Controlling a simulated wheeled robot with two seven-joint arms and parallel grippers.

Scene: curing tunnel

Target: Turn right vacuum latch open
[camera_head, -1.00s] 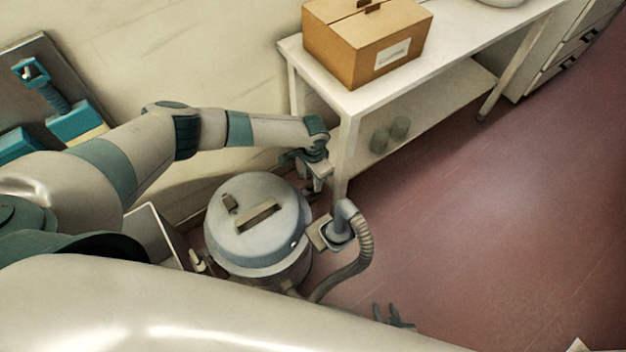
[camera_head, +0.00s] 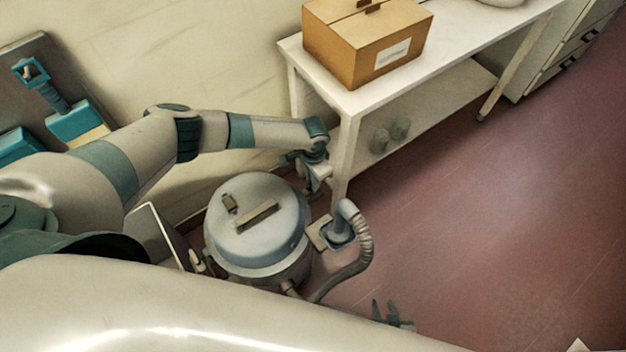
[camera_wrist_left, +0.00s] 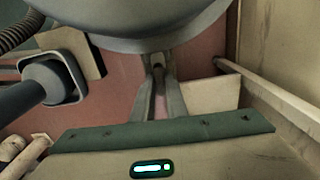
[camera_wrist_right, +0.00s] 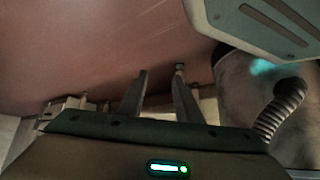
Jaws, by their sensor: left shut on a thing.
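The grey round vacuum (camera_head: 252,265) stands on the floor with its blue-grey lid (camera_head: 235,235) in place. My left gripper (camera_head: 312,188) is at the vacuum's right side, close under the lid edge. In the left wrist view its fingers (camera_wrist_left: 160,68) are shut on a small latch piece (camera_wrist_left: 158,59) below the vacuum's rim (camera_wrist_left: 165,43). The latch is mostly hidden by the fingers, so its exact angle cannot be told. My right gripper (camera_head: 386,309) is low over the floor, apart from the vacuum. Its fingers (camera_wrist_right: 160,70) are spread and empty in the right wrist view.
A white table (camera_head: 350,101) with a cardboard box (camera_head: 350,45) stands just behind my left gripper. The grey hose (camera_head: 363,250) and its nozzle (camera_head: 341,233) are right of the vacuum. The wall is close behind. Red floor (camera_head: 500,220) is clear at right.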

